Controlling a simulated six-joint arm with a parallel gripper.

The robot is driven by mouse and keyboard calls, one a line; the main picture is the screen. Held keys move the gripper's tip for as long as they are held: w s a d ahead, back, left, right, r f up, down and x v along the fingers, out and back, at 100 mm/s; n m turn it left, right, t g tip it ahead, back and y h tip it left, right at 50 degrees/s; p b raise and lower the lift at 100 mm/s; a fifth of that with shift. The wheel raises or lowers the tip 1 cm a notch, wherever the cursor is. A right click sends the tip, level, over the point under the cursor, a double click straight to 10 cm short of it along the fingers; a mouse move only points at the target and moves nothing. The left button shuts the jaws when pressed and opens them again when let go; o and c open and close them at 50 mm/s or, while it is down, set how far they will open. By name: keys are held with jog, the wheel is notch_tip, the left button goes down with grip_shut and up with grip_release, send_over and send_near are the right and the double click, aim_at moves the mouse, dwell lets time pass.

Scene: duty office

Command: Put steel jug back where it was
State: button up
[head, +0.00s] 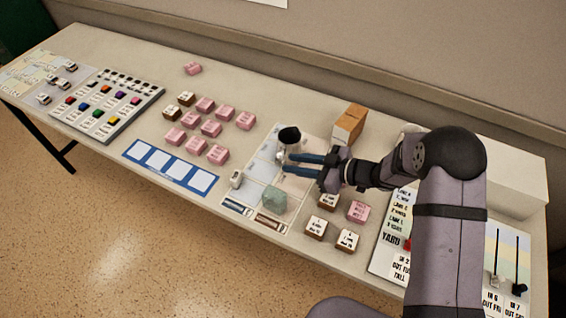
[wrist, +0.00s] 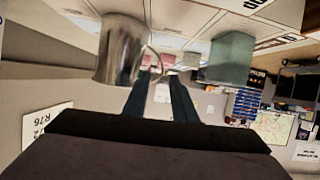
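The steel jug (wrist: 120,50) shows large and shiny at the upper left of the wrist view, which looks upside down, with its thin handle facing my fingers. In the head view, a dark-topped shape (head: 289,134) just beyond my fingertips appears to be this jug, standing on a pale sectioned mat (head: 259,170). My gripper (head: 286,164) reaches in from the right with two blue fingers apart. In the wrist view the fingertips (wrist: 160,72) are spread beside the jug's handle. I cannot tell whether they touch it.
A greenish block (head: 274,199) stands on the mat's front part, and a small white item (head: 236,178) at its left edge. A brown-and-white box (head: 349,124) stands behind my gripper. Pink blocks (head: 211,128) lie left; labelled blocks (head: 328,201) lie front right.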

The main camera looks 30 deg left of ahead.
jog(key=w+d+r+m+t+h, duration=0.2)
jog(key=w+d+m+t+h, duration=0.1)
jog(key=w+d, duration=0.3)
jog(key=w+d+r+m+t+h, duration=0.25)
jog(key=w+d+t, duration=0.2)
jog(key=d, duration=0.35)
jog(key=d+m+h, duration=0.5)
jog(key=d, duration=0.7)
jog(key=s+d+m+g+h, duration=0.45)
jog(key=s+d, duration=0.65)
jog(key=s, duration=0.3)
jog(key=s+m+g+y, duration=0.1)
jog(key=s+m+g, duration=0.2)
jog(key=s, duration=1)
jog(key=shift+s+a+r, duration=0.2)
jog(key=shift+s+a, duration=0.15)
